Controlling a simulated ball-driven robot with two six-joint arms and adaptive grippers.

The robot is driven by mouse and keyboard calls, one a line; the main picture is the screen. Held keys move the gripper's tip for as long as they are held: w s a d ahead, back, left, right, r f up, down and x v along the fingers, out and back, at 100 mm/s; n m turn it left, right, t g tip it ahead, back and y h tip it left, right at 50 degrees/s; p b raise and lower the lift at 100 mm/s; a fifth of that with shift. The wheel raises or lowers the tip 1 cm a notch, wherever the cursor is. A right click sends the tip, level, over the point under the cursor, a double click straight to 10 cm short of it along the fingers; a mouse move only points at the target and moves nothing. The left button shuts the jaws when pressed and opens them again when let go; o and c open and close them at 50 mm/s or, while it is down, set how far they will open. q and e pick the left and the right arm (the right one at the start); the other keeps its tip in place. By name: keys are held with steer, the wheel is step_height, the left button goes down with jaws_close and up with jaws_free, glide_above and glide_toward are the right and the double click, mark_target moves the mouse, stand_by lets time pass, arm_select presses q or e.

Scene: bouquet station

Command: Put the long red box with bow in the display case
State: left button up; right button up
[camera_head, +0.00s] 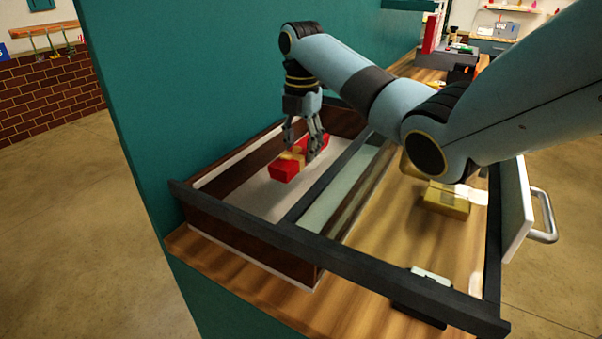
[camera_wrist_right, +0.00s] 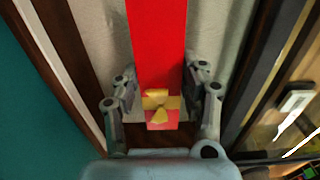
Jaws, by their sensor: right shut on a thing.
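The long red box with a gold bow (camera_head: 287,168) is in the left section of the display case (camera_head: 250,222), over its pale floor. In the right wrist view the red box (camera_wrist_right: 158,45) runs up from between the fingers, with the bow (camera_wrist_right: 160,105) near the palm. My right gripper (camera_head: 306,150) is shut on the box near its bow, pointing down; it also shows in the right wrist view (camera_wrist_right: 160,92). I cannot tell whether the box touches the case floor. My left gripper is not in view.
The case has dark rims and a divider (camera_head: 325,180). A gold box (camera_head: 447,199) sits in the right section. A white door with a metal handle (camera_head: 542,215) stands open at right. A teal wall (camera_head: 180,90) borders the case at left.

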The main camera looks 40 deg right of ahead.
mark_target(302, 187)
step_height(302, 187, down, 7)
steer(key=shift+f, duration=0.1)
steer(key=shift+s, duration=0.1)
stand_by(0.3)
steer(key=o, duration=1.3)
steer(key=shift+f, duration=0.15)
steer(key=shift+c, duration=0.2)
step_height(302, 187, up, 12)
steer(key=shift+r+b, duration=0.2)
steer(key=shift+b, duration=0.25)
steer(key=shift+f, duration=0.1)
